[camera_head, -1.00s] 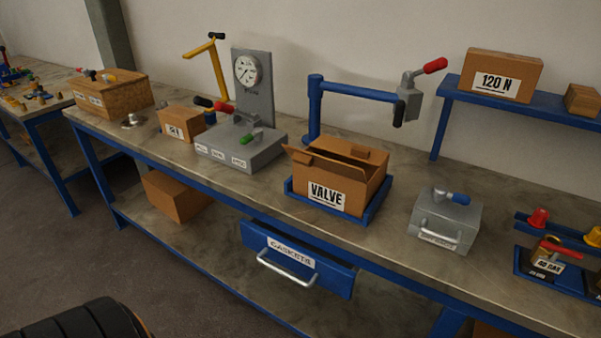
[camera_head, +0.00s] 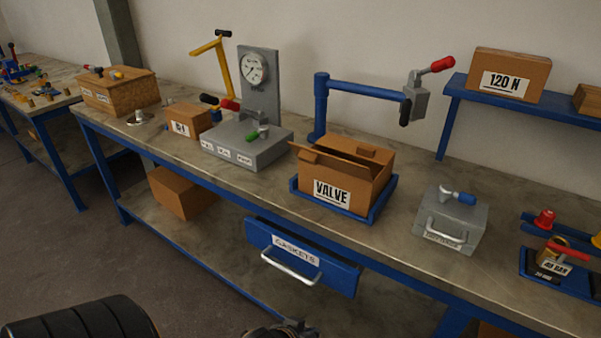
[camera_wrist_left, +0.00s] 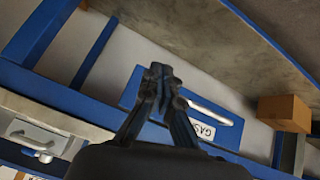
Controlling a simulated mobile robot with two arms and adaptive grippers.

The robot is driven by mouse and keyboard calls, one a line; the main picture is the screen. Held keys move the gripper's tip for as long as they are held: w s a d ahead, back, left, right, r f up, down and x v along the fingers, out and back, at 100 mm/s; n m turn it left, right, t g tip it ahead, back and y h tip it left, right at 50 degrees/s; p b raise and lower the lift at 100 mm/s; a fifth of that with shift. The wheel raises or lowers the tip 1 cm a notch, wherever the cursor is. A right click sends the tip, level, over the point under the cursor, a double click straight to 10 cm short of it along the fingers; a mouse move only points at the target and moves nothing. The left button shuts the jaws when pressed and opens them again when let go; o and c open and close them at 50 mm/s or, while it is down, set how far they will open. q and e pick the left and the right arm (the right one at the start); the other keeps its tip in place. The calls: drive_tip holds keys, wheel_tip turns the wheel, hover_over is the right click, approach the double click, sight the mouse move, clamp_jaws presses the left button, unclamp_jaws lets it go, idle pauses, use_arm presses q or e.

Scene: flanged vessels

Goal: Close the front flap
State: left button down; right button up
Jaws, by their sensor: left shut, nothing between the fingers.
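The cardboard box labelled VALVE (camera_head: 352,199) stands on a blue tray (camera_head: 378,207) on the workbench. Its top is open. A flap (camera_head: 302,151) sticks out at its left end, and a long flap stands raised along the top; I cannot tell exactly which edge each hangs from. A small brown block shows at the top of the box. My left gripper (camera_wrist_left: 160,75) is shut and empty in the left wrist view, with the gasket drawer behind it. Only its dark top shows at the bottom edge of the head view, well below the box. My right gripper is not in view.
The GASKETS drawer (camera_head: 325,262) juts out below the bench front. A blue post arm with a red-handled clamp (camera_head: 412,98) stands behind the box. A gauge block (camera_head: 255,150) is to the left, a grey latched case (camera_head: 448,222) to the right.

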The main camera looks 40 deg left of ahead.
use_arm(q)
drive_tip(key=w+a+r+n+t+y, duration=0.2)
drive_tip(key=w+a+r+n+t, duration=0.7)
drive_tip(key=w+a+r+n, duration=0.15)
drive_tip(key=s+a+r+n+t, duration=0.3)
drive_tip(key=a+r+n+t, duration=0.2)
drive_tip(key=a+r+t, duration=0.25)
drive_tip(key=d+p+x, duration=0.1)
drive_tip(key=p+x, duration=0.2)
drive_tip(key=x, duration=1)
drive_tip(key=shift+a+r+p, duration=0.25)
drive_tip(key=shift+r+p, duration=0.1)
drive_tip(key=shift+r, duration=0.25)
drive_tip(key=shift+w, duration=0.2)
